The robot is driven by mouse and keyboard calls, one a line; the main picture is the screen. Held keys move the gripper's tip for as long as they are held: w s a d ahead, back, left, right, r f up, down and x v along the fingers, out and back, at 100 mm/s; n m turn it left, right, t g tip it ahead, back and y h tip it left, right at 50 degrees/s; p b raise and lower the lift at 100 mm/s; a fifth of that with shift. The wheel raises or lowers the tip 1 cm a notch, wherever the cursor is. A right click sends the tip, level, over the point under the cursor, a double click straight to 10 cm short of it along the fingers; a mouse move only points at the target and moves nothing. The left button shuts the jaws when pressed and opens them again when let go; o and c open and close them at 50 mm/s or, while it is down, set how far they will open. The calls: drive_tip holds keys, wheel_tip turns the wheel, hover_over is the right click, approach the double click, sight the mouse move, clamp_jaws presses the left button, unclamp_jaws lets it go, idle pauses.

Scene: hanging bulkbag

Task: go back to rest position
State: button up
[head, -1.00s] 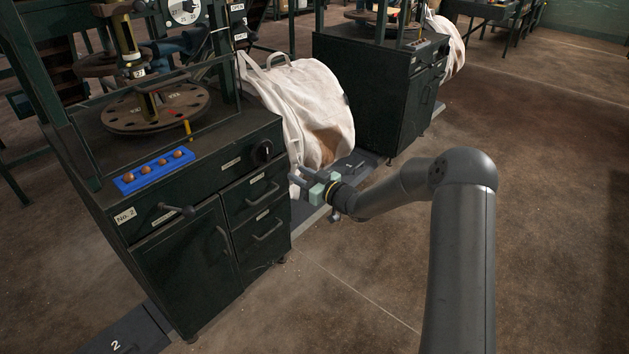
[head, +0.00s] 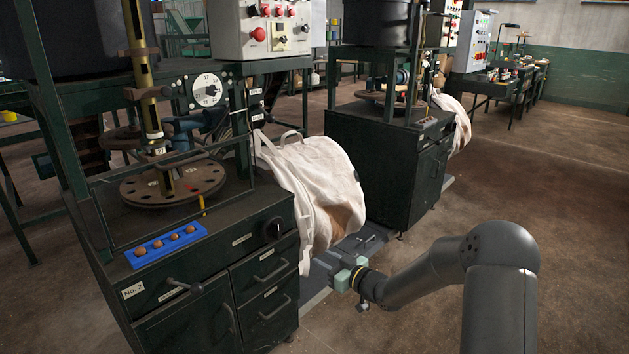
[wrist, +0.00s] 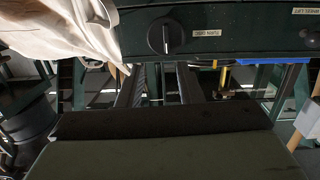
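My gripper (head: 334,262) is at the end of my arm in the head view, low in front of the white bulk bag and right of the No. 2 cabinet. It has a pale green body, and its fingers point up and left toward the bag's foot. The fingers are small and dark there, so their opening is unclear. I see nothing held in it. The white bulk bag (head: 308,185) hangs between two machine cabinets, with a brown stain low on its front. It also shows at the upper left in the wrist view (wrist: 60,28).
The No. 2 cabinet (head: 181,314) stands close at left, with a dial knob (head: 273,229), drawer handles and a blue tray (head: 184,238) of round brown items. A second cabinet (head: 388,165) stands behind. Open brown floor (head: 570,210) lies to the right.

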drive_tip(key=s+d+r+m+g+h+p, duration=0.2)
drive_tip(key=s+d+r+h+p, duration=0.2)
drive_tip(key=s+r+h+p, duration=0.25)
drive_tip(key=s+d+r+m+g+h+p, duration=0.2)
drive_tip(key=s+d+r+h+p, duration=0.25)
drive_tip(key=s+r, duration=0.45)
drive_tip(key=s+r+m+g+p, duration=0.2)
drive_tip(key=s+r+g+p, duration=0.1)
drive_tip(key=s, duration=1)
drive_tip(key=s+r+m+g+p, duration=0.2)
drive_tip(key=s+r+g+p, duration=0.2)
drive_tip(key=s+r, duration=0.4)
drive_tip(key=s, duration=0.6)
drive_tip(key=shift+s+d+m+g+h, duration=0.25)
drive_tip(key=shift+s+m+g+h, duration=0.05)
drive_tip(key=shift+g, duration=0.1)
drive_tip(key=shift+r, duration=0.1)
